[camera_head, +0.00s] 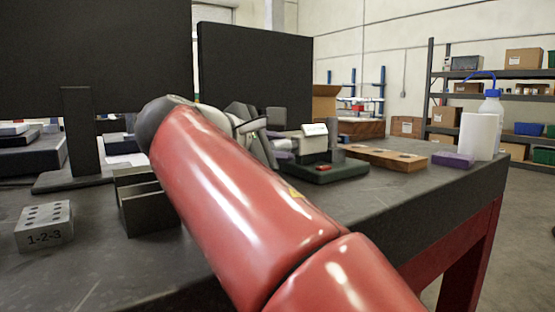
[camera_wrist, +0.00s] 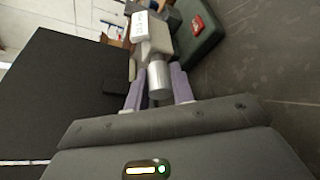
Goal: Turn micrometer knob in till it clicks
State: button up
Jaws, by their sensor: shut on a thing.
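The micrometer (camera_wrist: 156,42) shows in the wrist view as a pale grey body with a white label tag and a silver cylindrical knob (camera_wrist: 159,76) pointing toward me. My gripper (camera_wrist: 158,84) has its two purple fingers on either side of the knob and is shut on it. The micrometer is mounted over a dark green base (camera_wrist: 203,40), which also shows in the head view (camera_head: 342,172). In the head view my red arm hides most of the gripper and the knob. The scale marks are too small to read.
A red piece (camera_wrist: 197,25) lies on the green base. On the dark bench (camera_head: 110,265) stand a 1-2-3 block (camera_head: 44,228), grey metal blocks (camera_head: 148,207), a wooden board (camera_head: 385,158), a purple block (camera_head: 452,159) and a white cylinder (camera_head: 478,136). The front right bench top is clear.

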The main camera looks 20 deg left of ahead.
jog(key=shift+f+m+t+b, duration=0.3)
jog(key=shift+m+t+b, duration=0.1)
jog(key=shift+m+b, duration=0.45)
jog(key=shift+r+m, duration=0.25)
jog(key=o, duration=1)
jog(key=shift+s, duration=0.1)
jog(key=v, duration=0.7)
jog(key=shift+s, duration=0.35)
